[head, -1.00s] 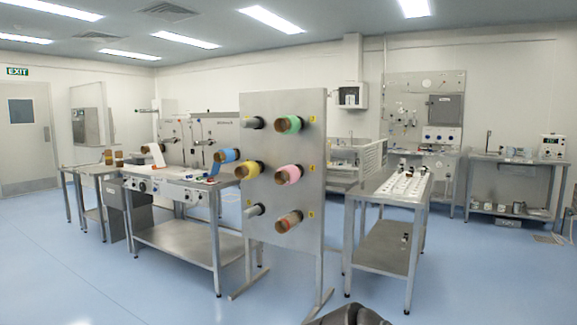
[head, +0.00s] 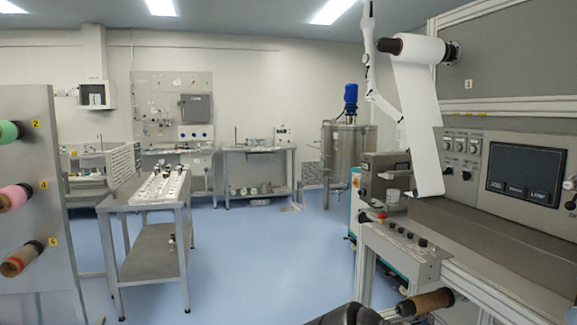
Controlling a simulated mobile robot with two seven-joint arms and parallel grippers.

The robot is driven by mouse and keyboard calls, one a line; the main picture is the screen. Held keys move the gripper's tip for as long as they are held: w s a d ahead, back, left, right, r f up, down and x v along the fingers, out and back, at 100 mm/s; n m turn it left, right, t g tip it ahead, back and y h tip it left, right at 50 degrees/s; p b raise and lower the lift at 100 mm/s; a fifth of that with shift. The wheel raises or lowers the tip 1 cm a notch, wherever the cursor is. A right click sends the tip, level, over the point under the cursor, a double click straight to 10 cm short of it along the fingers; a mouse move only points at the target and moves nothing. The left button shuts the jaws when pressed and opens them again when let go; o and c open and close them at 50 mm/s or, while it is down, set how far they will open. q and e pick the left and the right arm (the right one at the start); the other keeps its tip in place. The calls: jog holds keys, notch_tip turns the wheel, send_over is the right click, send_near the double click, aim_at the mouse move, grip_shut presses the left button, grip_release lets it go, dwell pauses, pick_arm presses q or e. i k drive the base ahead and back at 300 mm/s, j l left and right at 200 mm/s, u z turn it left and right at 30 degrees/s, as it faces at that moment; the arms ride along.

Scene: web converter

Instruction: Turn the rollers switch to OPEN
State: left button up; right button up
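The machine (head: 470,70) at the right carries a white paper web running down from a roll (head: 424,50). Its upright grey panel has several small dark knobs or switches (head: 461,146) left of a dark screen (head: 526,173). A lower sloped control box (head: 432,262) at its front has a row of black knobs and a red button (head: 379,215). The labels are too small to read, so I cannot tell which one is the rollers switch. Neither gripper can be made out; only a dark part of mine shows at the bottom edge.
A brown-cored roller (head: 426,302) sticks out low at the machine's front. A steel table (head: 145,205) with small items stands left of centre. A rack with coloured rolls (head: 35,150) is at the left edge. Blue floor (head: 265,265) is clear between table and machine.

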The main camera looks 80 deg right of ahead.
aim_at(447, 171)
jog(key=z, duration=4)
jog(key=i+j+z, duration=0.45)
jog(key=j+z, duration=0.3)
jog(key=i+j, duration=0.1)
jog(key=j, duration=0.2)
jog(key=i+j+z, duration=0.15)
jog(key=i+j, duration=0.1)
jog(key=j, duration=0.3)
jog(key=z, duration=0.05)
